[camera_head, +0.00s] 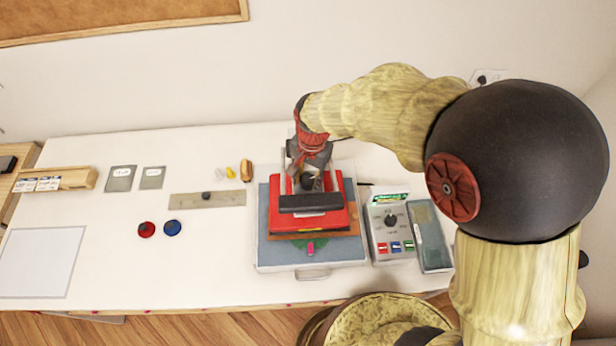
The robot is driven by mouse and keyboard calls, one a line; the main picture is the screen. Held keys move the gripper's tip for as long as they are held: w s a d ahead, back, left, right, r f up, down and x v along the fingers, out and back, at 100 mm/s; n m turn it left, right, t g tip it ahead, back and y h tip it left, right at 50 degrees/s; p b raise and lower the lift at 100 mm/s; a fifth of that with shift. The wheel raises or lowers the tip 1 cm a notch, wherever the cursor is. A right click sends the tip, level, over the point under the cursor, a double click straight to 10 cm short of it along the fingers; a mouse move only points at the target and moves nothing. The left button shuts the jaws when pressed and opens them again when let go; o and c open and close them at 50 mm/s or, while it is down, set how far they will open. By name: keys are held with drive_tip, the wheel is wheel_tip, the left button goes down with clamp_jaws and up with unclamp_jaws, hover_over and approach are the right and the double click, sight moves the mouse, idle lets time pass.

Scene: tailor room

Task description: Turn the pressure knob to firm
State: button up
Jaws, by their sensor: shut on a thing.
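A red heat press (337,220) with a black handle bar (310,203) stands on a blue-grey base at the right of the table. A dark knob (308,183) shows on top of the press, partly hidden by my gripper. My gripper (307,176) reaches down from above with its fingers around this knob and is shut on it. The knob's markings and pointer are too small or hidden to read. A grey control box (379,246) right of the press carries another dark dial (390,220) and several coloured buttons; my gripper is apart from it.
A grey-green case (430,237) lies right of the control box. A metal strip (230,198), red disc (146,229), blue disc (172,227) and white sheet (40,262) lie to the left. My arm covers the right side. The table's front middle is clear.

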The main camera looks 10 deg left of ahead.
sight(308, 182)
drive_tip(key=m, duration=0.4)
drive_tip(key=shift+w+a+m, duration=0.1)
drive_tip(key=shift+m, duration=0.2)
drive_tip(key=m+b, duration=0.1)
drive_tip(key=m, duration=0.3)
drive_tip(key=shift+t, duration=0.3)
drive_tip(key=shift+m, duration=0.3)
drive_tip(key=o, duration=1.1)
drive_tip(key=shift+o, duration=0.3)
wheel_tip(308, 182, up, 12)
drive_tip(key=shift+s, duration=0.35)
